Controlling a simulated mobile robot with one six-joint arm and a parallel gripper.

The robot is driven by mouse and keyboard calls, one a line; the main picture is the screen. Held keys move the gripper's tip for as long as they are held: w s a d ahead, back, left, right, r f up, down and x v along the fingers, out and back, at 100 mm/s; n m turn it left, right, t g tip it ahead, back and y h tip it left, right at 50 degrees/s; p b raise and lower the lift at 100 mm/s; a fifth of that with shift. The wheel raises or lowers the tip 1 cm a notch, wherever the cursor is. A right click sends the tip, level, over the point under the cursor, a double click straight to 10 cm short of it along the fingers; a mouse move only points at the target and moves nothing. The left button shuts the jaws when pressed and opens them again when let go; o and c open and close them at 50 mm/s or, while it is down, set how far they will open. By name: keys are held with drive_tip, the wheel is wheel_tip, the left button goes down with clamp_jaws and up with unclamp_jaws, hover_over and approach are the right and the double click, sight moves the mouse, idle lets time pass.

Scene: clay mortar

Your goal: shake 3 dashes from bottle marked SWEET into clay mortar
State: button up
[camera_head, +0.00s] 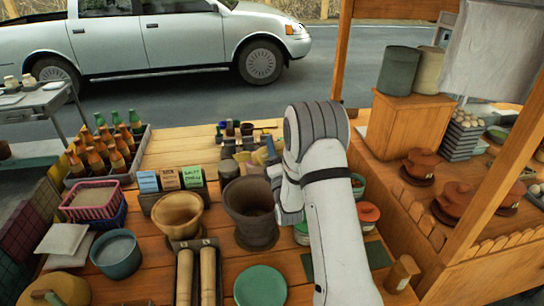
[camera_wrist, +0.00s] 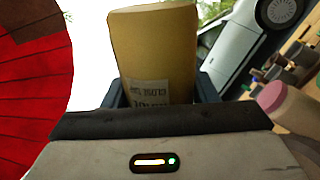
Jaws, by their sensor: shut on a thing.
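My gripper (camera_wrist: 160,92) is shut on a tan-yellow, box-like bottle (camera_wrist: 153,45) with a small white label; its print is too blurred to read, so I cannot tell whether it says SWEET. In the head view my wrist hides most of the gripper, just right of and above the clay mortar. The dark brown clay mortar (camera_head: 250,208) stands upright on the wooden counter; its inside is dark. A lighter wooden bowl (camera_head: 177,214) stands to its left. I see nothing falling from the bottle.
Blue, tan and green labelled packs (camera_head: 170,179) stand behind the bowl. Two wooden cylinders (camera_head: 208,272) lie in front. Bottles with orange contents (camera_head: 100,155) fill a crate at left. A green round lid (camera_head: 260,287) lies at front. Small jars crowd behind the mortar.

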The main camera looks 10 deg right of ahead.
drive_tip(key=w+f+y+b, duration=0.1)
drive_tip(key=y+b, duration=0.1)
drive_tip(key=b, duration=0.1)
drive_tip(key=shift+w+n+b, duration=0.1)
drive_tip(key=shift+n+b, duration=0.3)
drive_tip(key=b, duration=0.2)
drive_tip(key=y+b, duration=0.1)
drive_tip(key=shift+w+a+r+n+b, duration=0.1)
drive_tip(key=shift+w+a+n+b, duration=0.1)
drive_tip(key=shift+w+n+b, duration=0.2)
drive_tip(key=y+b, duration=0.1)
drive_tip(key=b, duration=0.2)
drive_tip(key=n+y+b, duration=0.1)
drive_tip(key=b, duration=0.2)
drive_tip(key=g+y+b, duration=0.1)
drive_tip(key=b, duration=0.2)
drive_tip(key=shift+w+a+r+n, duration=0.2)
drive_tip(key=shift+w+r+n, duration=0.05)
drive_tip(key=shift+n, duration=0.05)
drive_tip(key=shift+y+b, duration=0.6)
drive_tip(key=shift+b, duration=0.5)
